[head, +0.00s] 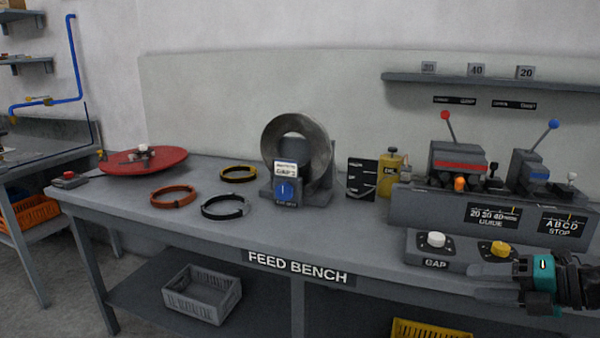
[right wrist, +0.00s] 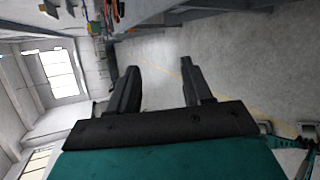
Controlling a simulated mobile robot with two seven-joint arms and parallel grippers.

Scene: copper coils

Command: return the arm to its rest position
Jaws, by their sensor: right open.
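My right gripper (head: 492,284) is at the lower right of the head view, near the front edge of the feed bench (head: 130,210) and the gap control box. Its fingers point left. In the right wrist view its two fingers (right wrist: 158,88) stand apart with nothing between them, and grey floor shows beyond. My left gripper is not in the head view. Three coils lie flat on the bench: an orange one (head: 174,197), a black one (head: 226,206) and a yellow-brown one (head: 238,174).
A grey reel on a stand (head: 322,150), a yellow oil can (head: 391,174) and a lever machine (head: 458,165) stand on the bench. The gap box (head: 452,268) is close to my right gripper. A red disc (head: 143,160) lies at left. A grey crate (head: 202,293) sits below.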

